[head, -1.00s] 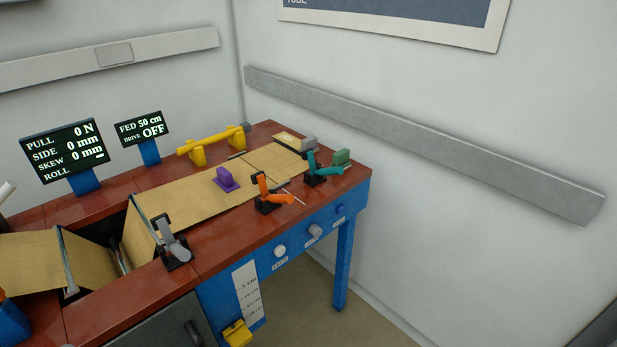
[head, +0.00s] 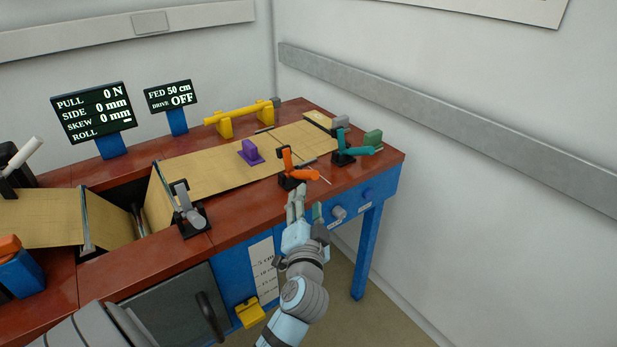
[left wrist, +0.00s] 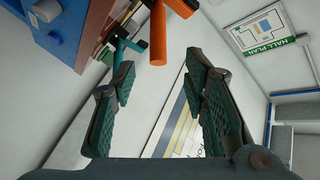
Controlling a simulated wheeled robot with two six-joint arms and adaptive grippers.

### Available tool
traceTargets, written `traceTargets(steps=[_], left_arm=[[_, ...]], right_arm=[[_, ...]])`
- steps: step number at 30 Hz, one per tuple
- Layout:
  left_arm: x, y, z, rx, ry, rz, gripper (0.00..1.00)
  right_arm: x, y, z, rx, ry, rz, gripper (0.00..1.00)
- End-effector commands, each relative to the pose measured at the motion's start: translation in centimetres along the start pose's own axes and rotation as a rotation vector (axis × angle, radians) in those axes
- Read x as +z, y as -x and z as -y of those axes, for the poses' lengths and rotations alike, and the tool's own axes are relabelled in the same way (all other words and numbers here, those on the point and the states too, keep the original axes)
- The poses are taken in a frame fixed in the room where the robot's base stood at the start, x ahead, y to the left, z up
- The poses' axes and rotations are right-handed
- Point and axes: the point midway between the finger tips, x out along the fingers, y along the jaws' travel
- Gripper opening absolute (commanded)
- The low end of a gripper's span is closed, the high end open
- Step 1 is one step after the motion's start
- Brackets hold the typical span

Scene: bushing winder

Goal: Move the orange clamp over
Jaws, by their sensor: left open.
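The orange clamp (head: 291,169) stands on a black base at the front edge of the red-brown table, with an orange upright part and an orange handle pointing right. In the left wrist view the orange clamp (left wrist: 158,30) shows at the top, beyond the fingers. My left gripper (head: 298,200) is in front of the table edge, just below the clamp in the head view; its fingers (left wrist: 160,95) are apart with nothing between them. They appear close to the clamp; I cannot tell whether they touch it. My right gripper is not in view.
A teal clamp (head: 352,150) stands just right of the orange one, and a purple block (head: 250,152) sits on the tan sheet (head: 205,174) to its left. A grey clamp (head: 187,210) stands farther left. Knobs (head: 338,212) line the blue front.

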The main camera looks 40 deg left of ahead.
Motion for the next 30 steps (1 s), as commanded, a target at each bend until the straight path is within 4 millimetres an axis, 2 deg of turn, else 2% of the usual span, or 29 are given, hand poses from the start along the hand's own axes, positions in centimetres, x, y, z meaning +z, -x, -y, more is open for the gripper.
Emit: traceTargets(steps=[6,12,16,24,30], left_arm=[[0.0,-6.2,0.0,-0.001,-0.003,-0.001,0.41],[0.0,-10.1,-0.1,0.001,-0.001,0.0,0.41],[0.0,-11.2,-0.1,0.002,0.0,-0.001,0.41],[0.0,-11.3,-0.1,0.004,0.001,0.0,0.39],[0.0,-11.3,-0.1,0.004,0.0,-0.001,0.07]], right_arm=[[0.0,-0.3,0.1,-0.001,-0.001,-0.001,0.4],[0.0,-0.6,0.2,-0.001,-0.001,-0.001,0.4],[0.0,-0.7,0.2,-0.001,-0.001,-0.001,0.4],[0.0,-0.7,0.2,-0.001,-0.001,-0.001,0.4],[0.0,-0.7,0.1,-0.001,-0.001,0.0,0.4]])
